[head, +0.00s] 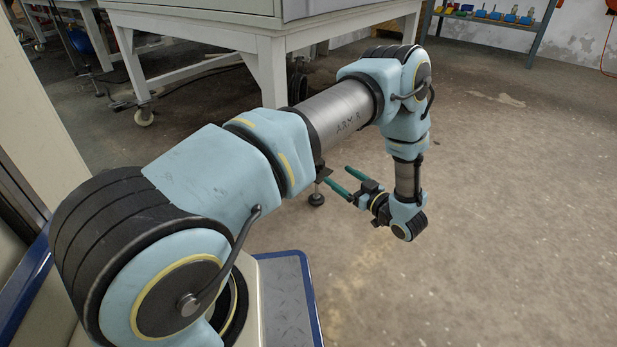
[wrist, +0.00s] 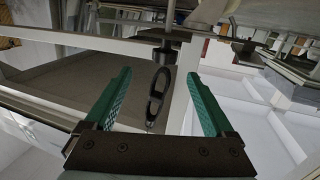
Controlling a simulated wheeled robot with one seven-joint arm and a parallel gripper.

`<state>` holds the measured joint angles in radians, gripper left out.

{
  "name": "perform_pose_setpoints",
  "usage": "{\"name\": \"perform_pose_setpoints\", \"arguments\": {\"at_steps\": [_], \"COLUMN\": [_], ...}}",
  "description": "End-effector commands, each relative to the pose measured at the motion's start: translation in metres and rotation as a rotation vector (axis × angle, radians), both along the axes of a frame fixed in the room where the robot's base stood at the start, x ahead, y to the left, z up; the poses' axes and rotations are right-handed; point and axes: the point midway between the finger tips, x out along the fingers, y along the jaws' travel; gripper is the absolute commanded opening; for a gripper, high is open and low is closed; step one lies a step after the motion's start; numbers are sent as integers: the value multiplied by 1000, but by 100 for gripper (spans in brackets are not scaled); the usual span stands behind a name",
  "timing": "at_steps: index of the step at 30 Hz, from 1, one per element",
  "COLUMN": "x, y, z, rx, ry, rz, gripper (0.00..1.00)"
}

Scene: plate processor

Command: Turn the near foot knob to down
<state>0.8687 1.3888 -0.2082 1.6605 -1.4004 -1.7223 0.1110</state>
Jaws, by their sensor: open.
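The near foot (head: 316,199) is a dark levelling foot on the floor below the front leg of the white-framed bench. Its upper part is partly hidden behind my arm. My gripper (head: 338,175) is low beside it, with two green fingers apart and pointing left toward the foot. In the wrist view, my gripper (wrist: 158,73) is open and empty. A dark elongated part with openings (wrist: 157,97), apparently the foot knob, shows between the fingers, beyond them. I see no contact. I cannot tell which way the knob is set.
The white bench frame (head: 270,78) with a grey cabinet on top stands close behind my arm. A shelf with coloured items (head: 490,16) stands at the far right. The concrete floor to the right is clear.

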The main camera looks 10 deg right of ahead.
Motion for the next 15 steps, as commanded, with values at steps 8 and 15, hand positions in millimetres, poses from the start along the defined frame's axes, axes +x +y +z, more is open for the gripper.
{"name": "perform_pose_setpoints", "arguments": {"at_steps": [8, 15], "x": [-2, 35], "y": [7, 29], "z": [-15, -17], "rx": [33, 32], "ry": [-25, -24], "rz": [25, 25], "gripper": [88, 88]}}
